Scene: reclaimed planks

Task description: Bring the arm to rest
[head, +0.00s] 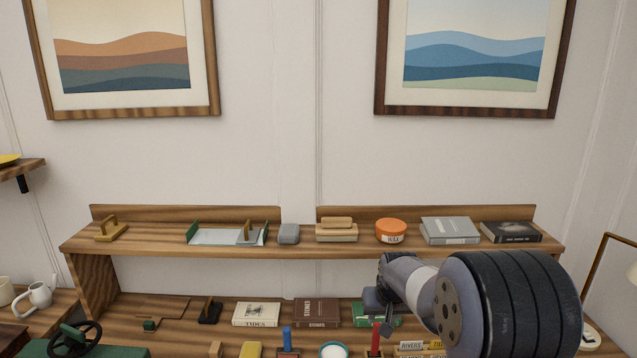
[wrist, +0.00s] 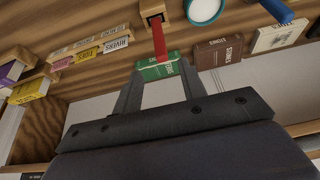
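My arm reaches in from the lower right of the head view, with my gripper (head: 380,308) in front of the lower shelf. In the wrist view, the two fingers of my gripper (wrist: 161,75) stand apart with a gap between them. A green book (wrist: 160,66) shows just beyond the fingertips; in the head view this green book (head: 372,320) lies on the lower shelf, partly hidden by my gripper. I see nothing held. Whether the fingers touch the book is hard to tell.
The upper shelf (head: 290,248) above my gripper carries an orange tin (head: 390,231), brushes and grey books (head: 450,231). A red-handled tool (head: 376,338), a blue-handled tool (head: 287,340) and a white bowl (head: 333,351) stand close by. A lamp (head: 604,250) is at right.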

